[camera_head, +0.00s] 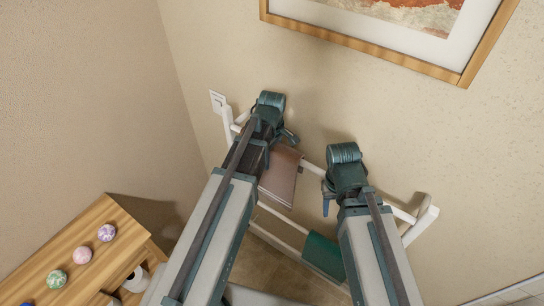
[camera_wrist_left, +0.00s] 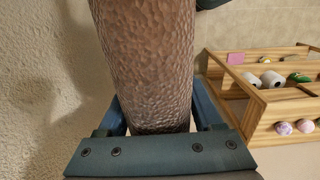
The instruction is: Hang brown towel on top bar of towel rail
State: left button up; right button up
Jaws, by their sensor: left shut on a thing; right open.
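The brown towel (camera_head: 280,178) hangs at the white top bar (camera_head: 313,169) of the towel rail, left of the bar's middle. Whether it lies over the bar or only in front of it I cannot tell. My left gripper (camera_head: 287,136) is shut on the towel near its upper edge; the arm hides part of the towel. In the left wrist view the brown towel (camera_wrist_left: 152,60) fills the space between the blue fingers. My right gripper (camera_head: 327,196) is open and empty by the top bar, right of the towel and apart from it.
A green towel (camera_head: 323,255) hangs on the lower bar (camera_head: 283,217). The rail's white end post (camera_head: 422,222) stands at right. A wooden shelf unit (camera_head: 82,243) with several coloured balls is at lower left. A framed picture (camera_head: 372,42) hangs on the wall above.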

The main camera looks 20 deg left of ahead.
pick_arm(q)
jog(key=o, duration=1.6)
jog(key=shift+c, duration=0.2)
notch_tip(320, 180, up, 12)
jog(key=p, duration=1.2)
jog(key=shift+r, duration=0.1)
